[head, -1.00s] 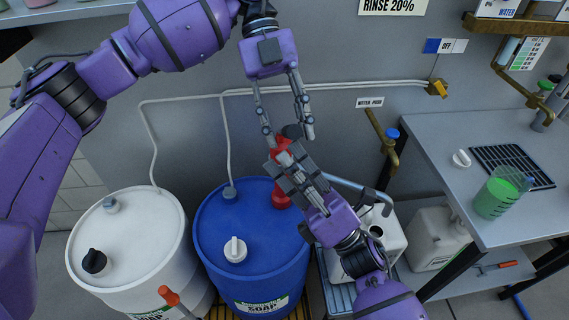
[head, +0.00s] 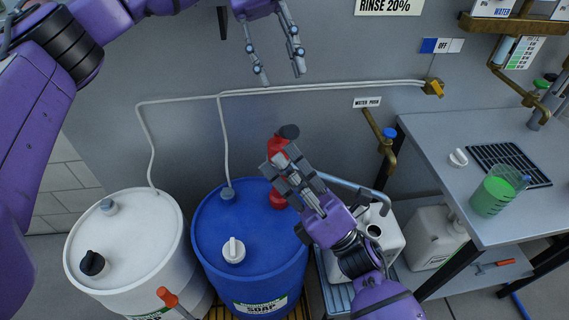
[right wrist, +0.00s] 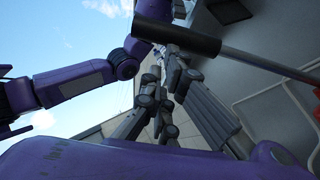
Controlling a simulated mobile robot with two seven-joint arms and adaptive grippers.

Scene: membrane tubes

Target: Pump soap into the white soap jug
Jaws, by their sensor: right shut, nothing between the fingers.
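A red pump (head: 277,148) with a dark top (head: 288,131) stands on the drum. Its grey-blue spout pipe (head: 350,184) runs right and bends down over the jug; my right arm partly hides pump and jug. My left gripper (head: 281,78) is open and empty, above the pump against the wall. My right gripper (head: 277,168) is shut and empty, in front of the pump; I cannot tell whether it touches it.
A white drum (head: 125,235) stands left of the blue one. An orange-red handle (head: 167,297) rises in front. A steel table (head: 440,150) with a green-filled beaker (head: 493,190) is at right, another white jug (head: 432,238) below it. A brass tap (head: 380,145) is on the wall.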

